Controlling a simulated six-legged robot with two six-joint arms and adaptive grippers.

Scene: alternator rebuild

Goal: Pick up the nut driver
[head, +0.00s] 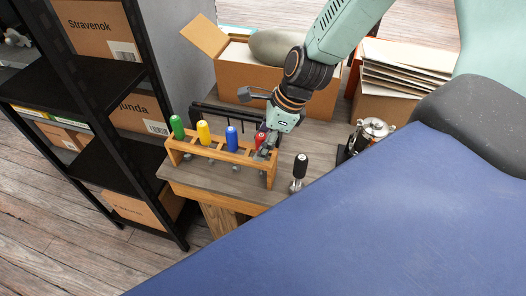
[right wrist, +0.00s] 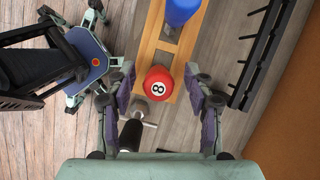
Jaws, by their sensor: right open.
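A wooden rack (head: 219,154) holds a row of upright drivers with coloured handles. The red handle (head: 260,139), at the right end of the row, is marked "8" on top in the right wrist view (right wrist: 159,83). I take it to be the nut driver. My right gripper (head: 264,148) is open above it, and it also shows in the right wrist view (right wrist: 160,88). The red handle lies between its fingers, with gaps on both sides. The handle's lower part and shank are mostly hidden. My left gripper is not in view.
Green (head: 177,126), yellow (head: 204,132) and blue (head: 231,138) handles fill the rack. A black rack (head: 218,115) is behind. Cardboard boxes (head: 239,75) and a metal part (head: 373,129) limit room.

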